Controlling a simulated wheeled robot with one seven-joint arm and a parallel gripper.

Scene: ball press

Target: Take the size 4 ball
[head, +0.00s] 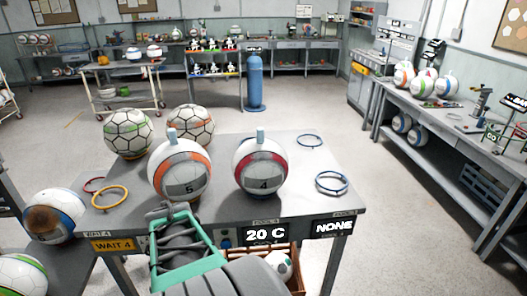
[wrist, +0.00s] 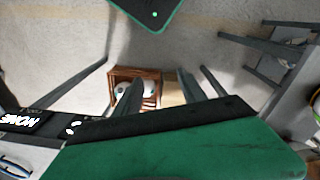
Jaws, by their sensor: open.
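The size 4 ball (head: 261,170) is white with a dark red band, a grey label reading 4 and a light blue tab on top. It stands on the grey table (head: 310,207) in the head view, right of a similar orange-banded ball marked 5 (head: 180,172). The wrist view does not show the size 4 ball. My gripper (wrist: 155,66) is open and empty in the wrist view, its green and black jaws at top and bottom. It looks down past the table edge. My arm rises at the bottom of the head view, in front of the table.
Two patterned balls (head: 128,133) (head: 190,126) stand behind. Yellow (head: 110,207) and blue rings (head: 332,194) lie on the table. A wooden crate (wrist: 152,73) holding a ball is below. A side bench (head: 440,118) stands right.

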